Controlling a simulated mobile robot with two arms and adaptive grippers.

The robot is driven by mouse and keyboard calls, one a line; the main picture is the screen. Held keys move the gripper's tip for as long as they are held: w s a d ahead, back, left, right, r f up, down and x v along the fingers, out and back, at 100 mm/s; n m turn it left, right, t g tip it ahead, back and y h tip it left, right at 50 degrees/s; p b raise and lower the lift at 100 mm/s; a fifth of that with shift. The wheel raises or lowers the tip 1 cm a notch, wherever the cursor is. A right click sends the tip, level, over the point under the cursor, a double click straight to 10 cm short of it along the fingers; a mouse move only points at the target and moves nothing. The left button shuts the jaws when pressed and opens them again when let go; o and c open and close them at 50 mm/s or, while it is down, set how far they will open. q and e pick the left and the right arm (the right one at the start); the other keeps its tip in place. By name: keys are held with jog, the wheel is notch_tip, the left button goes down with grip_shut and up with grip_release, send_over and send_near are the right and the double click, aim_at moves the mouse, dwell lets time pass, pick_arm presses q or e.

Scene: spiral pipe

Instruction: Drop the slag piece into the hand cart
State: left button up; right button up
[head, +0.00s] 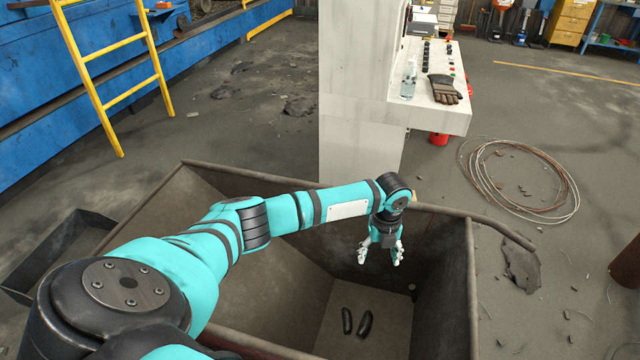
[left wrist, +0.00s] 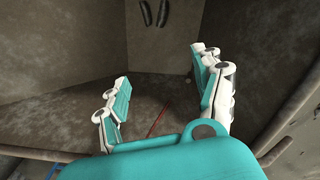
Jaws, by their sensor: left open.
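The hand cart (head: 470,265) is a large, dull metal bin with sloping walls, open at the top, in the lower middle of the head view. Two dark, elongated, slightly curved pieces (head: 365,324) lie side by side on its floor; they also show at the top of the left wrist view (left wrist: 163,13). I cannot tell whether either is the slag piece. My left gripper (head: 380,256) hangs fingers down over the cart's interior, above and apart from these pieces. In the left wrist view its fingers (left wrist: 160,90) are spread with nothing between them. My right gripper is out of view.
A pale machine column (head: 360,120) with a control panel stands just behind the cart. A dark tray (head: 65,245) lies left of it. A wire coil (head: 520,180) and flat dark debris (head: 521,265) are on the floor to the right. A yellow ladder (head: 120,90) stands far left.

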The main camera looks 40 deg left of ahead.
pick_arm(q)
notch_tip(320, 180, up, 11)
jog(key=shift+r, duration=0.15)
dwell(0.6)
